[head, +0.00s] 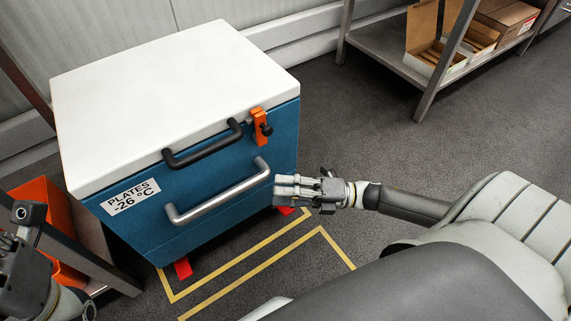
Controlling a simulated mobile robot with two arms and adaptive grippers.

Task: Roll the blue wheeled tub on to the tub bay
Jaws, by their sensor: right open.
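The blue tub (235,165) with a white lid (175,90) stands on the floor at left centre, labelled "PLATES -26 °C". A silver bar handle (222,194) crosses its front, with a black handle (203,146) on the lid edge and an orange latch (259,127). Red parts (183,268) show at its lower front corners; its wheels are hidden. Yellow floor tape (245,255) forms two outlines, one running under the tub, one in front. My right gripper (284,188) is open beside the silver handle's right end. My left gripper (22,225) is at the left edge, partly cut off.
An orange bin (45,225) sits on a rack at the left, close to the tub. A metal shelf (400,68) with open cardboard boxes (440,45) stands at the back right. A pale wall is behind the tub. Grey floor (370,140) is clear to its right.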

